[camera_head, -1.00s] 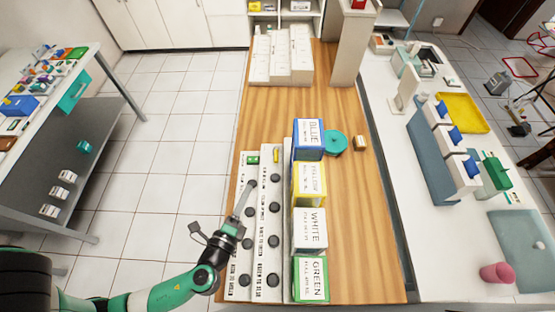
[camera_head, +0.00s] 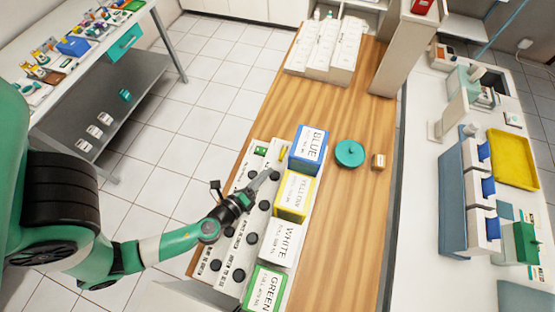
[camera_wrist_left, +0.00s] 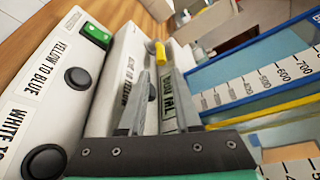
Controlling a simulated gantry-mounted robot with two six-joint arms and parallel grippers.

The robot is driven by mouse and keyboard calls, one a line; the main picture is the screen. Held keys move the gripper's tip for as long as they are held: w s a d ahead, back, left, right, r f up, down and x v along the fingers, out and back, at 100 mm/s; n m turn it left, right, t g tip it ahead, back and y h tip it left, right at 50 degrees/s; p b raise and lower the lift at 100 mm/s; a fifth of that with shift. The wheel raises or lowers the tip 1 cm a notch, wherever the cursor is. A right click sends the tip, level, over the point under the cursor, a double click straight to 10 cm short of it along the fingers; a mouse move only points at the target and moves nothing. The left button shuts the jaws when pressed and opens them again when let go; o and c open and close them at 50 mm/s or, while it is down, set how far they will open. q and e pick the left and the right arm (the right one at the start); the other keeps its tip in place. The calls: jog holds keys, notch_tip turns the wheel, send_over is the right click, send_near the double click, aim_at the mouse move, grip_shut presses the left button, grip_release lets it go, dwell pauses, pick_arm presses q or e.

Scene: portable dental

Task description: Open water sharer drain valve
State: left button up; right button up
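The water sharer has two white valve strips (camera_head: 224,254) with black round knobs, beside boxes marked BLUE (camera_head: 310,145), YELLOW (camera_head: 294,192), WHITE (camera_head: 285,241) and GREEN (camera_head: 265,290). My left gripper (camera_head: 270,174) reaches in from the left, its fingers over the strip nearer the boxes, by the upper knobs. In the left wrist view its two fingers (camera_wrist_left: 160,80) are apart, with strip lettering and a dark patch, perhaps a knob, between them. A small yellow piece (camera_wrist_left: 161,54) shows beyond the tips; it also shows at the strip's far end (camera_head: 283,152). I cannot tell which knob is the drain valve.
A teal round lid (camera_head: 349,153) and a small brown box (camera_head: 378,161) lie right of the boxes. A white stepped block (camera_head: 325,50) and a beige column (camera_head: 402,55) stand at the back. The wooden bench (camera_head: 345,225) is clear at right.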

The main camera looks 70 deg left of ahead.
aim_at(277, 165)
pick_arm(q)
jog(key=x, duration=0.7)
jog(key=shift+w+a, duration=0.2)
jog(key=shift+w, duration=0.1)
grip_shut()
